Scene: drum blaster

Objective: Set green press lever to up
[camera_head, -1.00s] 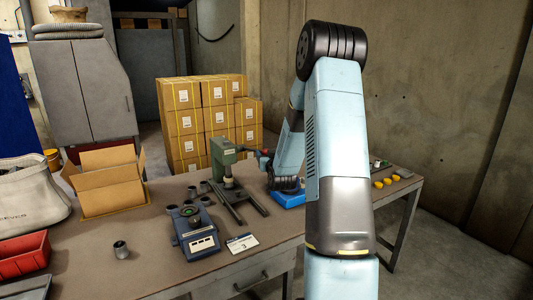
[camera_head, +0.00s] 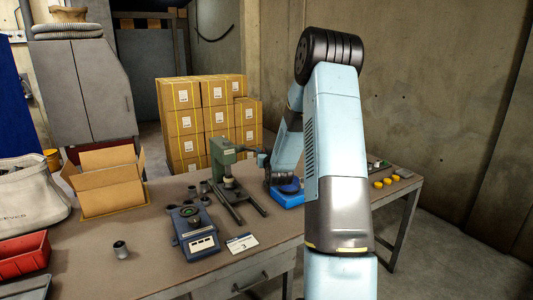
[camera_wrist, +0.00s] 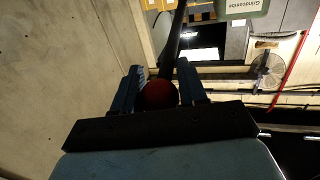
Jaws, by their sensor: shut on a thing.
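The green press (camera_head: 222,153) stands upright on the workbench, left of my arm in the head view. Its green body also shows at the top of the wrist view (camera_wrist: 243,7). Its lever (camera_wrist: 174,42) is a dark rod ending in a dark red ball knob (camera_wrist: 158,94). The knob sits between the two blue fingers of my gripper (camera_wrist: 160,78), which is shut on it. In the head view my gripper (camera_head: 263,160) is small and partly hidden at the lever's end, right of the press, and I cannot make out the knob there.
A blue device (camera_head: 195,232) and a card marked 3 (camera_head: 241,243) lie in front of the press. A blue fixture (camera_head: 288,197) stands close below my wrist. Yellow caps (camera_head: 383,182) lie at the right. An open carton (camera_head: 104,183) and a red bin (camera_head: 22,258) are at the left.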

